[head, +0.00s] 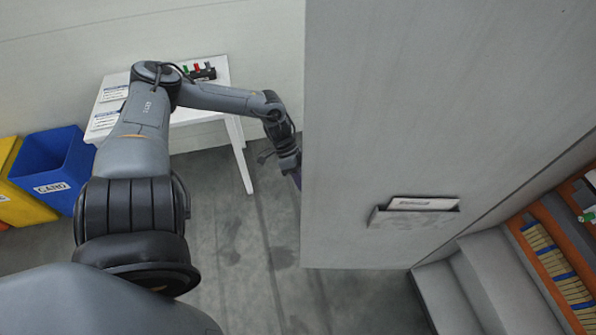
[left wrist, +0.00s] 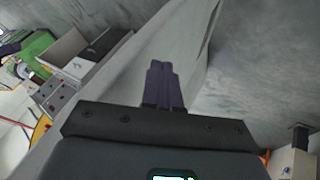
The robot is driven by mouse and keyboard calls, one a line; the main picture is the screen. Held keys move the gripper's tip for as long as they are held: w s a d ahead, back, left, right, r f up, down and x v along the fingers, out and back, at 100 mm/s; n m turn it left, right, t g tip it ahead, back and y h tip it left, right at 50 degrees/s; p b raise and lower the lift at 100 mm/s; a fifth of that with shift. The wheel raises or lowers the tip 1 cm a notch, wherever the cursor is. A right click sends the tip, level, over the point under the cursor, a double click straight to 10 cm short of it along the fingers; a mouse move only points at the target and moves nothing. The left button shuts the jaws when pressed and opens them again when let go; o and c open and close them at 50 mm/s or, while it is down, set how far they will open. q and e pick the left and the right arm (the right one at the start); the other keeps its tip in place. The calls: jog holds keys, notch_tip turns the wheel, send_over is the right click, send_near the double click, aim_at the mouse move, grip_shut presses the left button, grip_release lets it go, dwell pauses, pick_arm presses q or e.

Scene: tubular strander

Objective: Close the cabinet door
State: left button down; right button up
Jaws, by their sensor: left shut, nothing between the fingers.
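The cabinet door (head: 400,130) is a large light grey panel standing open in the right half of the head view. A document pocket (head: 413,215) with papers is fixed to its face. My left gripper (head: 297,179) is at the door's left edge, and its tips are partly hidden behind that edge. In the left wrist view its dark fingers (left wrist: 164,82) are together with nothing between them. A pale panel, apparently the door (left wrist: 185,55), lies just beyond them; I cannot tell whether they touch it. My right gripper is not in view.
A white table (head: 215,115) with small coloured items stands at the back wall. A blue bin (head: 60,160) and a yellow bin (head: 18,205) are at the left. Grey steps (head: 490,280) and orange-framed equipment (head: 545,225) are at lower right. Floor (head: 235,250) left of the door is clear.

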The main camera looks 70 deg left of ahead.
pick_arm(q)
jog(key=shift+s+d, duration=0.35)
jog(key=shift+d, duration=0.55)
jog(key=shift+s+d+p, duration=0.1)
jog(key=shift+p, duration=0.2)
